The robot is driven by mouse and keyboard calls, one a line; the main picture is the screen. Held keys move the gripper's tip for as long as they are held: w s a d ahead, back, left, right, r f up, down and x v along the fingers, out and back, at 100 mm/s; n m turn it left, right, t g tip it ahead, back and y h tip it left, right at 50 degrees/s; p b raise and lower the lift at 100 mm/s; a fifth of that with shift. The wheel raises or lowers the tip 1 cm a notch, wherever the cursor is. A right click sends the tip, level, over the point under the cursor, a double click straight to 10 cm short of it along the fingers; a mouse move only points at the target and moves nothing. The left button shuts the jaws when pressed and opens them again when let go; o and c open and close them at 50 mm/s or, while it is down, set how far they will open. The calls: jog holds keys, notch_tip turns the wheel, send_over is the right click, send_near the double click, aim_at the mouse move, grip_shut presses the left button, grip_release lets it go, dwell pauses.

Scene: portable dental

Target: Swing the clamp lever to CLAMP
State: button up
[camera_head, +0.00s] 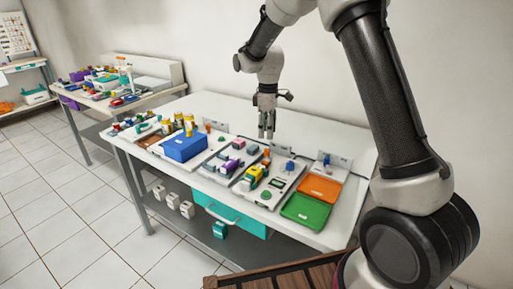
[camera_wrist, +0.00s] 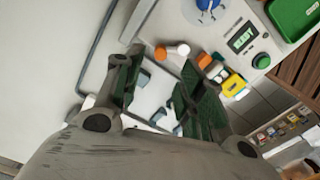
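My gripper (camera_head: 267,133) hangs pointing down over the back part of the white bench (camera_head: 335,120). In the wrist view its two dark green-padded fingers (camera_wrist: 158,66) stand apart with nothing held between them. Beyond the fingertips lies a short piece with an orange end and a white end (camera_wrist: 172,50); I cannot tell for sure whether it is the clamp lever. An orange and yellow device (camera_wrist: 222,76) sits beside it, and it also shows in the head view (camera_head: 253,178). No CLAMP lettering is readable.
A panel with a small green-lit display (camera_wrist: 242,38) and a green button (camera_wrist: 262,61) is close by. A green tray (camera_head: 306,211) and an orange tray (camera_head: 320,189) lie at the front right. A blue box (camera_head: 184,146) stands left.

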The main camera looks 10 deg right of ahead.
aim_at(267, 149)
jog(key=shift+f+n, duration=0.15)
jog(key=shift+n, duration=0.15)
notch_tip(267, 149, down, 7)
jog(key=shift+f, duration=0.2)
grip_shut()
